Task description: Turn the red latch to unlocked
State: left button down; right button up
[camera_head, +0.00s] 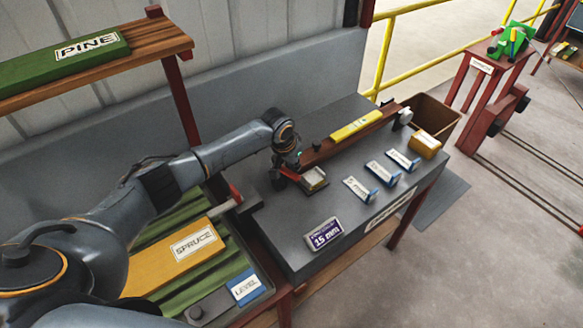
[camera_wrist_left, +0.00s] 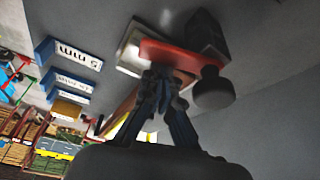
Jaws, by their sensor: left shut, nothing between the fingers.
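The red latch (camera_wrist_left: 180,56) is a rounded red bar in the left wrist view, lying across a pale block and a dark block, with a dark round knob (camera_wrist_left: 213,91) near its right end. In the head view a small part of the latch (camera_head: 291,175) shows below my left gripper (camera_head: 294,168), beside the pale block (camera_head: 314,179). My left gripper is shut and empty. Its fingertips (camera_wrist_left: 160,70) overlap the latch's lower edge in the wrist view; I cannot tell whether they touch. My right gripper is not in view.
A red-handled part (camera_head: 235,194) stands left, near the spruce board (camera_head: 170,262). A shelf (camera_head: 150,46) overhangs at upper left.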

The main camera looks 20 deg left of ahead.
pick_arm(q)
jog(key=shift+s+m, duration=0.2)
jog(key=shift+m, duration=0.2)
jog(key=shift+f+m+h+p, duration=0.15)
jog(key=shift+m+h+p, duration=0.15)
jog(key=shift+m, duration=0.4)
jog(key=shift+s, duration=0.45)
jog(key=shift+p, duration=0.3)
